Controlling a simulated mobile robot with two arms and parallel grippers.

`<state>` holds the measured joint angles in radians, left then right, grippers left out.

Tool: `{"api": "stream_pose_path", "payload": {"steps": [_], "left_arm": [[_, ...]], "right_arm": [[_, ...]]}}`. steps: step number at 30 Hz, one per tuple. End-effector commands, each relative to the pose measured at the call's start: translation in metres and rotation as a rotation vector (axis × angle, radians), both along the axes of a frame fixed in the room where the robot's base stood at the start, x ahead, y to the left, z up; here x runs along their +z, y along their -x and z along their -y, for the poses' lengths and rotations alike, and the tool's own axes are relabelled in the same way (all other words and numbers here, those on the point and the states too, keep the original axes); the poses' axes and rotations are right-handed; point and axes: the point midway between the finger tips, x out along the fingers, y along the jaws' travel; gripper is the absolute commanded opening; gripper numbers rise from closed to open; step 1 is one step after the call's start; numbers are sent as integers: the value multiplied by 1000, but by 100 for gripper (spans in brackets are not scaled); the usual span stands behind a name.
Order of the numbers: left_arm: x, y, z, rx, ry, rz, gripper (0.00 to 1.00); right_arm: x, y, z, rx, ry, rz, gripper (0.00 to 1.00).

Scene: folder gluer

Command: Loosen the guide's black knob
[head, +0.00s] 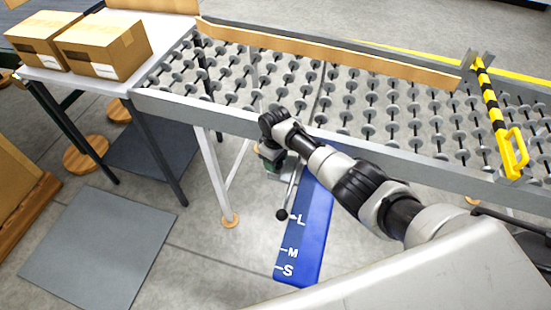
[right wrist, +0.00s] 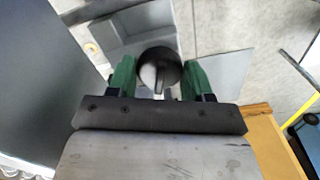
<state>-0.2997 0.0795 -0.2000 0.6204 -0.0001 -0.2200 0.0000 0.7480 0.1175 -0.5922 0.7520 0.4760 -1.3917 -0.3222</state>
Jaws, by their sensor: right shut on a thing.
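My right gripper (head: 268,158) is at the front side of the conveyor, just below its side rail, pointing down. In the right wrist view its green fingers (right wrist: 158,80) are shut on a round black knob (right wrist: 158,64), one finger on each side. The head view does not show this knob clearly, as my wrist hides it. A metal lever with a black ball end (head: 282,214) slants down below the gripper, over a blue scale plate (head: 305,240) marked L, M and S. A long brown guide rail (head: 330,50) lies along the conveyor's far side. My left gripper is not in view.
The wheel conveyor (head: 180,106) runs across the view, with a yellow-and-black striped bar (head: 491,105) at its right. Two cardboard boxes (head: 105,45) stand on a table at the back left. A grey mat (head: 100,245) lies on open floor at left.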

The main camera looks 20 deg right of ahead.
Motion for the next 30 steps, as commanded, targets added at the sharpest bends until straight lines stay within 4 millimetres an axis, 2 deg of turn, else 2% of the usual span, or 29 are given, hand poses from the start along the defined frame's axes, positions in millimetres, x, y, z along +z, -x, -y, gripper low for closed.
{"api": "stream_pose_path", "payload": {"steps": [12,28,29,30], "left_arm": [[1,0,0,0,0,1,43],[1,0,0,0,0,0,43],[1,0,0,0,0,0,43],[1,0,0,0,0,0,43]], "right_arm": [[1,-1,-1,175,-1,3,27],[1,-1,-1,195,-2,4,27],[1,-1,-1,195,-2,4,55],[1,-1,-1,195,-2,4,61]]}}
